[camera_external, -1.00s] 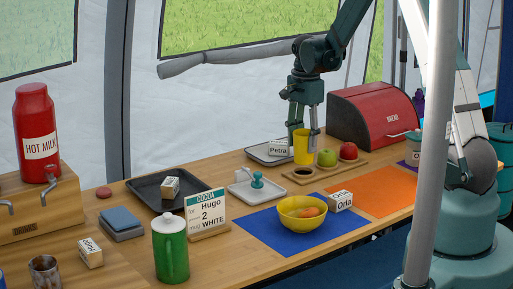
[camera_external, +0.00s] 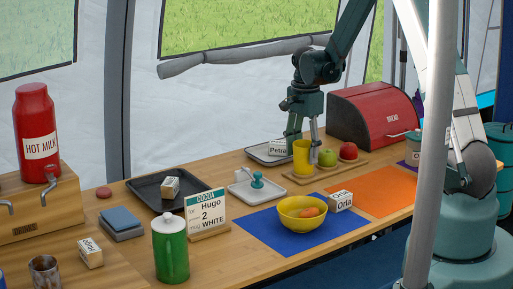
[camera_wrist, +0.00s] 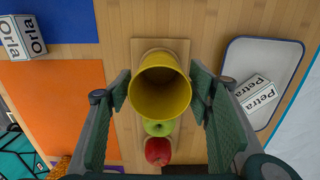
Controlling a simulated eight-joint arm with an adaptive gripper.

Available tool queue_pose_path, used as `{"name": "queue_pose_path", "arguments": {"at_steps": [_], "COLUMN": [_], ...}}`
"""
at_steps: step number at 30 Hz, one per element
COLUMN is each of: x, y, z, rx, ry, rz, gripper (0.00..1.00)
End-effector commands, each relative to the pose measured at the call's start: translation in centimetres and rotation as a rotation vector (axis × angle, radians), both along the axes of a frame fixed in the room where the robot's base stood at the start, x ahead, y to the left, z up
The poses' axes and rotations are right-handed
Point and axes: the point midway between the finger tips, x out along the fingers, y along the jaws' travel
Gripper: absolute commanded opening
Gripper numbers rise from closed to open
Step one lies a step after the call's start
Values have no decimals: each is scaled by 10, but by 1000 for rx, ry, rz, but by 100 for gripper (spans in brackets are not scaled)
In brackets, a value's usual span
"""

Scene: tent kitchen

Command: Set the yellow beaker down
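The yellow beaker (camera_external: 301,158) stands upright on the wooden board (camera_external: 329,177), at its near left end. The board's dark round hollow is hidden beneath it; how deep the beaker sits in it I cannot tell. My gripper (camera_external: 303,138) is above and around the beaker, its fingers spread. In the wrist view the beaker (camera_wrist: 160,88) shows its open, empty mouth between my fingertips (camera_wrist: 162,92), with a narrow gap at each side.
A green apple (camera_external: 327,158) and a red apple (camera_external: 348,151) sit on the board right behind the beaker. A grey tray with the Petra block (camera_wrist: 257,97) lies beside it. A red bread box (camera_external: 375,118) stands behind; a yellow bowl (camera_external: 302,223) is on the blue mat.

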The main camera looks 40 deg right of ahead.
Motion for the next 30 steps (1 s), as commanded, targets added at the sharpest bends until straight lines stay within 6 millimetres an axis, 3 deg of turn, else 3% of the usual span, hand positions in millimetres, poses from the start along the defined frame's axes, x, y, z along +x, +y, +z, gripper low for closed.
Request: {"name": "queue_pose_path", "arguments": {"at_steps": [18,23,30], "x": [0,0,0], "y": [0,0,0], "z": [8,23,60], "rx": [0,0,0], "ry": [0,0,0], "rz": [0,0,0], "gripper": [57,57,57]}}
